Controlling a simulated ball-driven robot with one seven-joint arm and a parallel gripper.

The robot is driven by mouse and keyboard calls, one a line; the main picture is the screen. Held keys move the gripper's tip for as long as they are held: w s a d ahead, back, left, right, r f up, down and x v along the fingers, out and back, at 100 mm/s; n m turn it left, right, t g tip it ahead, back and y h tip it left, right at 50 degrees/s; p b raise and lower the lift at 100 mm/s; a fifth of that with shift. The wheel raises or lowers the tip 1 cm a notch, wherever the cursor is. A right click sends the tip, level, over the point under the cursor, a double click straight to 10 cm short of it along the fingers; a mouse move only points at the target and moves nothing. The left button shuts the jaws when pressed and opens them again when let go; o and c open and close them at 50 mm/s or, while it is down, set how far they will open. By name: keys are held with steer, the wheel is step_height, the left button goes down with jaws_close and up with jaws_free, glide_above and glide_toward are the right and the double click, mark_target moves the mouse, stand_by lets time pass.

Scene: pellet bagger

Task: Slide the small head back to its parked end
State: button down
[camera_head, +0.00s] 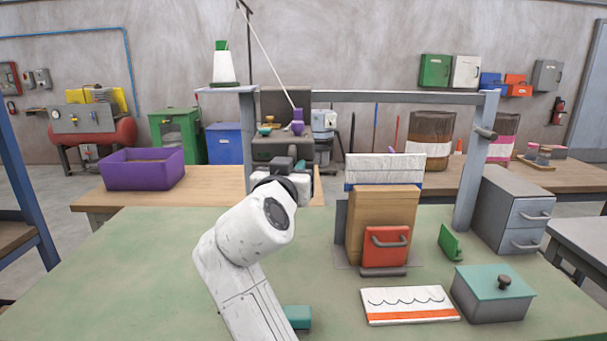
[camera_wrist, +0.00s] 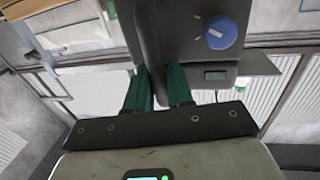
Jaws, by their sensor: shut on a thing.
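The small head shows in the wrist view as a dark grey housing (camera_wrist: 185,25) with a blue dial (camera_wrist: 221,32) on its face and a small display below. My gripper (camera_wrist: 158,72) has its two green fingers closed on either side of a dark part of this head. In the head view, dark and grey blocks (camera_head: 284,164) show just beyond my white wrist, which hides the fingers and most of the grip. A grey beam (camera_head: 380,97) runs across above the green table. I cannot tell where the parked end lies.
A tan board-like block (camera_head: 362,222) with a red handled piece (camera_head: 385,247) stands right of my arm. A white and orange bag (camera_head: 408,306) lies flat near a teal-lidded box (camera_head: 493,293). A grey post (camera_head: 470,170) and drawer cabinet (camera_head: 515,212) stand right. The table's left part is clear.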

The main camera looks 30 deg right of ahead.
stand_by(0.3)
steer(key=c, duration=1.2)
jaws_free()
steer(key=shift+o, duration=0.2)
steer(key=v, duration=1)
steer(key=shift+s+a+b, duration=0.25)
steer(key=shift+s+b, duration=0.05)
steer(key=shift+f, duration=0.1)
